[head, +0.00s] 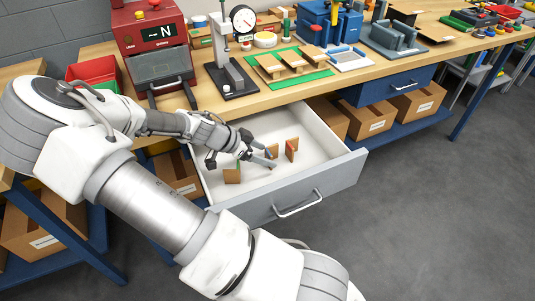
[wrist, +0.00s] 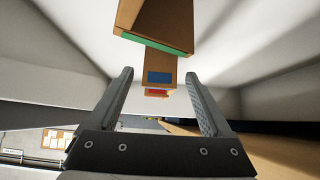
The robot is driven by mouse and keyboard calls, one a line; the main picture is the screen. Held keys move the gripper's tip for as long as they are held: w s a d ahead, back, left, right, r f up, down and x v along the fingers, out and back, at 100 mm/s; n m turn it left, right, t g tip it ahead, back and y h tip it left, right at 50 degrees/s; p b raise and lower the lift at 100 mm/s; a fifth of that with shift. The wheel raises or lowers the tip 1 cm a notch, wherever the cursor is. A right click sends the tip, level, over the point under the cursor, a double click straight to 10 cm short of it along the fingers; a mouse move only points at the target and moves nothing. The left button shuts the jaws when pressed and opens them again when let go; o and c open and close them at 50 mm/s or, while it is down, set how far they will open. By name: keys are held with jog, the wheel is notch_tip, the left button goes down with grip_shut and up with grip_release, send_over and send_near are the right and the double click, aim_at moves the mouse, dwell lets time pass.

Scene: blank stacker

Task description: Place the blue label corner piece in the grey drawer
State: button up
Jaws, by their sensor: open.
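The grey drawer (head: 315,190) is pulled open below the bench. Three brown corner pieces are inside it. The blue label corner piece (head: 273,150) is in the middle, right at my gripper (head: 267,156), which partly hides it. In the wrist view, the blue label corner piece (wrist: 160,66) shows between the fingertips of my gripper (wrist: 160,75). The fingers are open, with a gap on both sides of the piece. The green label corner piece (wrist: 157,20) is at the top of the wrist view and the red label corner piece (wrist: 156,92) is lower.
In the head view, the green label piece (head: 232,174) is left of my gripper and the red label piece (head: 291,149) is right. The drawer walls surround them. The bench top (head: 190,98) above holds a press (head: 228,80), a red machine (head: 150,45) and a green mat (head: 288,68).

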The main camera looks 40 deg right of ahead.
jog(key=s+a+r+n+t+y+p, duration=0.1)
jog(key=s+a+r+n+y, duration=0.1)
jog(key=a+r+n+y, duration=0.35)
jog(key=s+a+r+n+y+p, duration=0.1)
jog(key=s+a+r+n+y, duration=0.1)
jog(key=a+r, duration=0.65)
jog(key=s+a+r+n+t, duration=0.3)
jog(key=s+a+r+n, duration=0.1)
jog(key=s+r+n, duration=0.1)
jog(key=s+a+r+n+t+y, duration=0.1)
jog(key=s+a+r+n+t, duration=0.2)
jog(key=r+n, duration=0.5)
jog(key=shift+s+a+r+t, duration=0.35)
jog(key=shift+s+a, duration=0.25)
jog(key=shift+s, duration=0.6)
jog(key=shift+r, duration=0.1)
notch_tip(320, 180, up, 11)
jog(key=p, duration=1.1)
jog(key=shift+r+p, duration=0.2)
jog(key=shift+p, duration=0.2)
